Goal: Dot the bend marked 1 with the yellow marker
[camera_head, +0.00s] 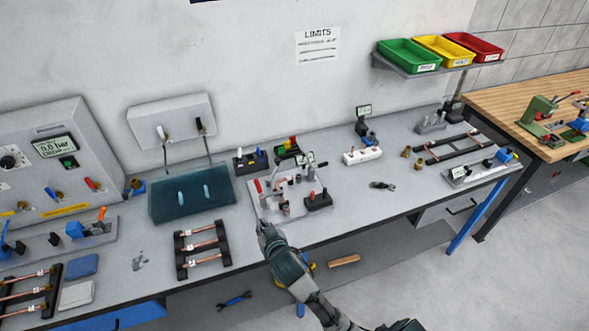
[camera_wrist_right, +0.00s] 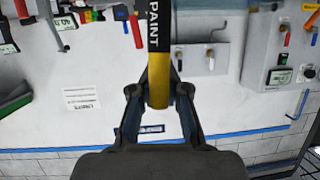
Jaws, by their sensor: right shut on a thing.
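My right gripper (camera_head: 266,229) is over the front edge of the bench, below the white fixture board in the head view. In the right wrist view it is shut on the yellow marker (camera_wrist_right: 156,100), which has a black band lettered PAINT. The marker's far end runs out of the top of that view. Copper tubes (camera_head: 201,244) with small white tags lie across a black rack left of my right gripper. More tagged copper tubes (camera_head: 25,287) lie in a rack at the far left. The tag numbers are too small to read, so I cannot tell which bend is marked 1. My left gripper is not in view.
The white fixture board (camera_head: 290,205) with upright posts and a red lever stands close beyond my right gripper. A dark teal tank (camera_head: 190,193) stands behind the middle rack. Blue and grey pads (camera_head: 77,294) lie at left. Bare bench surrounds the pliers (camera_head: 383,186) at right.

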